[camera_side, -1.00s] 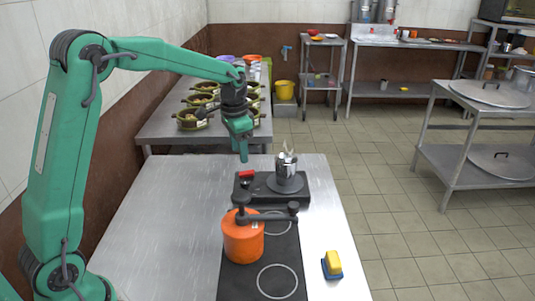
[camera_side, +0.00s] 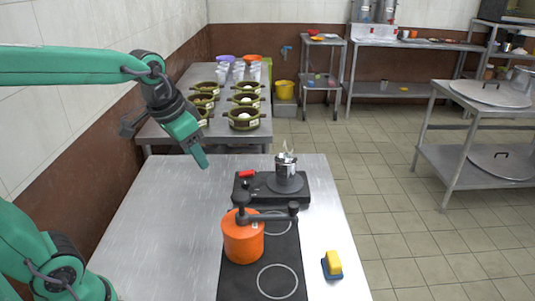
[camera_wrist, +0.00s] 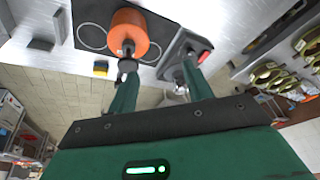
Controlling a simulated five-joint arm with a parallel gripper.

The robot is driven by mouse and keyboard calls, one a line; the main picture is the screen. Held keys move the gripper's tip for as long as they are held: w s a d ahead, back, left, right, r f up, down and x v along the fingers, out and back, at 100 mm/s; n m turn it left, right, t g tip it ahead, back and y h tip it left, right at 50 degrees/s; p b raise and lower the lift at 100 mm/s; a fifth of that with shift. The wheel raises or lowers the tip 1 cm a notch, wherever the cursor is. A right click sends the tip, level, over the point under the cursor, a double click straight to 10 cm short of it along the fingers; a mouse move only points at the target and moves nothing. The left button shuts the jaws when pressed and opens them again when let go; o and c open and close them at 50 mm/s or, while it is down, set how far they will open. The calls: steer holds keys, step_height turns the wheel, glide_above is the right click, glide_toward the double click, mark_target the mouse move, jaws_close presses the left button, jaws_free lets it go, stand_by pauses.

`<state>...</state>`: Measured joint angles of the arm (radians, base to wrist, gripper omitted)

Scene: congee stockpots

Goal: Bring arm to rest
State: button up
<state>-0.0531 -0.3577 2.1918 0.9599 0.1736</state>
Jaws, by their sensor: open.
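My green gripper (camera_side: 201,158) hangs in the air over the back left part of the steel table (camera_side: 165,225), tilted down to the right. It is empty and apart from everything. In the wrist view its two fingers (camera_wrist: 158,92) stand spread apart.
A yellow and blue sponge-like block (camera_side: 332,265) lies at the table's right edge. A back table (camera_side: 165,128) holds several olive pots (camera_side: 243,118). A steel rack (camera_side: 455,150) with large lids stands to the right. The left part of the work table is bare.

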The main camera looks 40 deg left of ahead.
steer(key=s+d+f+n+t, duration=0.1)
steer(key=s+f, duration=0.1)
steer(key=s, duration=0.6)
steer(key=shift+s+d+t, duration=0.3)
steer(key=shift+s+d, duration=0.05)
steer(key=shift+s, duration=0.05)
